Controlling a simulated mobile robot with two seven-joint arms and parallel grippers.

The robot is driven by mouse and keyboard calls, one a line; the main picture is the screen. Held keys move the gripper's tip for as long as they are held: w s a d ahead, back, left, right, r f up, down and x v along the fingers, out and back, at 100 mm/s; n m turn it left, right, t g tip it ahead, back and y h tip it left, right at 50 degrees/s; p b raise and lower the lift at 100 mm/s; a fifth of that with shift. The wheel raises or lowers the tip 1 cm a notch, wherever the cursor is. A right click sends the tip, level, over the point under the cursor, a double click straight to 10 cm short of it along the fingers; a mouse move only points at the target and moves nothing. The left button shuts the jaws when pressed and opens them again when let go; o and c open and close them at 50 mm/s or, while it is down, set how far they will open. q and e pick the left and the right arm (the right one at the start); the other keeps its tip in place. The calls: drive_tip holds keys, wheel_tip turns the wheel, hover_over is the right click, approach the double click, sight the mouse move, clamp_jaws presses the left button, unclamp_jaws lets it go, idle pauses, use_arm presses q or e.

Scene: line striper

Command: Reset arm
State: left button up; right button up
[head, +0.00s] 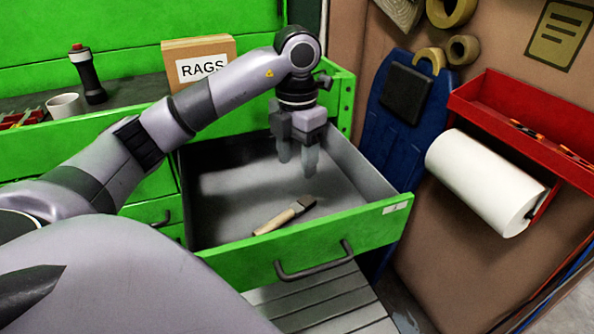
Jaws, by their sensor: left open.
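My left gripper (298,168) hangs pointing down over the open drawer (330,225). Its fingers are apart and nothing is between them. A tool with a light wooden handle and a dark flat end (285,215), like a brush or scraper, lies on the drawer floor below and slightly left of the fingertips, clear of them. My left arm reaches in from the left across the green cabinet. My right gripper is not in view.
On the cabinet top are a box marked RAGS (205,68), a dark flashlight-like bottle (88,75) and a white cup (64,106). Right of the drawer are a blue creeper board (388,130), a paper towel roll (482,180) and a red wall tray (520,115).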

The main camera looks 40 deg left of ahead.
use_arm(q)
drive_tip(key=shift+r, duration=0.5)
